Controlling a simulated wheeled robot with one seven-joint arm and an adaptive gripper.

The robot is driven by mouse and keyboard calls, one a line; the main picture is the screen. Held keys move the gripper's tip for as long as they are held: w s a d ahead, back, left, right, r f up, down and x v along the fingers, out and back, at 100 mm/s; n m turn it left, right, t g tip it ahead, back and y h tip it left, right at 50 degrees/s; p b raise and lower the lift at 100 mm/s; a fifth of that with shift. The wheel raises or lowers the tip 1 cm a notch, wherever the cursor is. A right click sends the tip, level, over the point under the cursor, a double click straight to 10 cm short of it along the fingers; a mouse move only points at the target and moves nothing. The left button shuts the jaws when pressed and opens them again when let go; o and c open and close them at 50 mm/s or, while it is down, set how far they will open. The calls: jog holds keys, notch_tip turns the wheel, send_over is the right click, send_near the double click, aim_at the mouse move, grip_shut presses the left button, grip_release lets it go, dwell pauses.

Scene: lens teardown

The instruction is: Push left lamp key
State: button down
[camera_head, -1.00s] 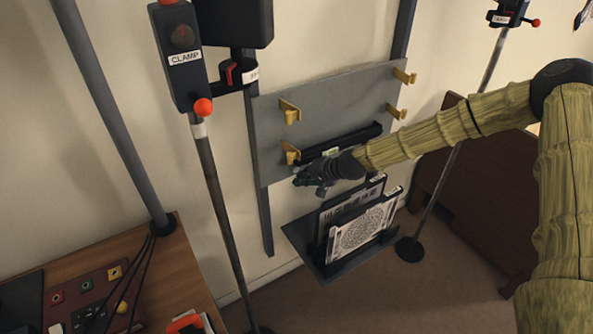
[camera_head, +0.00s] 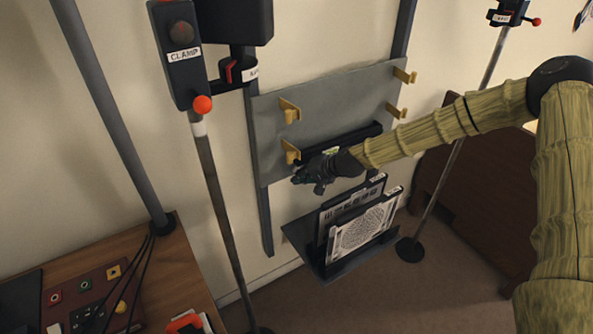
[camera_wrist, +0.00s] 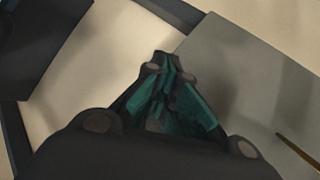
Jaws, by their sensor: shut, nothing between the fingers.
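No key marked as the left lamp key can be made out. A dark box labelled CLAMP (camera_head: 180,55) stands on a pole at the upper left, with a dim round lamp on its face and a red ball knob (camera_head: 203,104) at its lower end. My gripper (camera_head: 297,180) is shut and empty, in front of the lower left part of a grey wall panel (camera_head: 270,115). In the wrist view my gripper's fingers (camera_wrist: 168,65) are together, with the panel (camera_wrist: 240,85) behind and to the right.
Brass hooks (camera_head: 290,110) and a dark bar (camera_head: 350,140) are on the panel. Below it a rack (camera_head: 305,240) holds patterned plates (camera_head: 362,232). A red control box (camera_head: 90,300) with several coloured buttons sits on the desk (camera_head: 165,265) at lower left. A second pole (camera_head: 465,120) stands right.

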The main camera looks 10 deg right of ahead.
jog(key=shift+w+a, duration=0.15)
jog(key=shift+w, duration=0.2)
dwell(0.7)
jog(key=shift+w+r+b, duration=0.3)
jog(key=shift+w+r, duration=0.05)
jog(key=shift+r, duration=0.1)
dwell(0.7)
jog(key=shift+s, duration=0.1)
jog(key=shift+s+d+f, duration=0.3)
jog(key=shift+s+f, duration=0.05)
jog(key=shift+s, duration=0.45)
jog(key=shift+s+d, duration=0.3)
jog(key=shift+s, duration=0.45)
jog(key=shift+s+d, duration=0.3)
jog(key=shift+s, duration=0.5)
jog(key=shift+s+d, duration=0.3)
jog(key=shift+s, duration=0.45)
